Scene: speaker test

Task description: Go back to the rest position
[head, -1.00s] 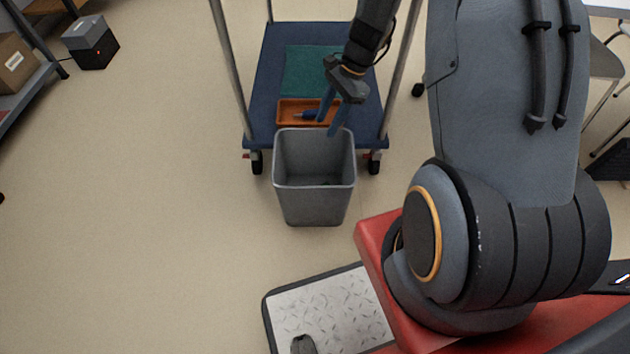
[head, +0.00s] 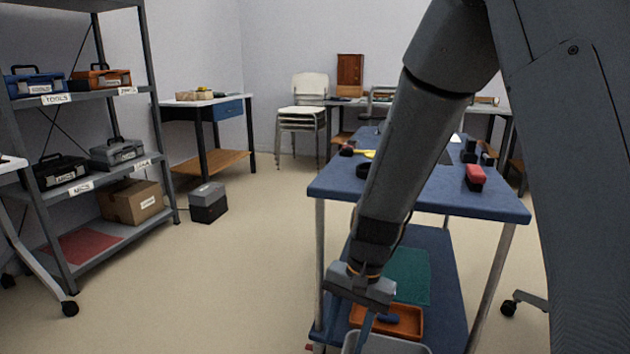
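My gripper (head: 365,325) hangs low in front of the blue cart, pointing down at the end of my arm. One blue finger shows below its grey body; the lower part of the gripper is cut off or hard to make out at the bottom of the head view. A second ago its two fingers showed apart with nothing between them. The grey bin (head: 385,346) is just below, with only its rim in view.
The blue cart (head: 500,208) has tools on top. Its lower shelf holds a green mat (head: 412,275) and an orange tray (head: 405,322). A grey shelf (head: 150,120) stands left, a black-grey box (head: 208,203) on the floor. The floor left of the cart is clear.

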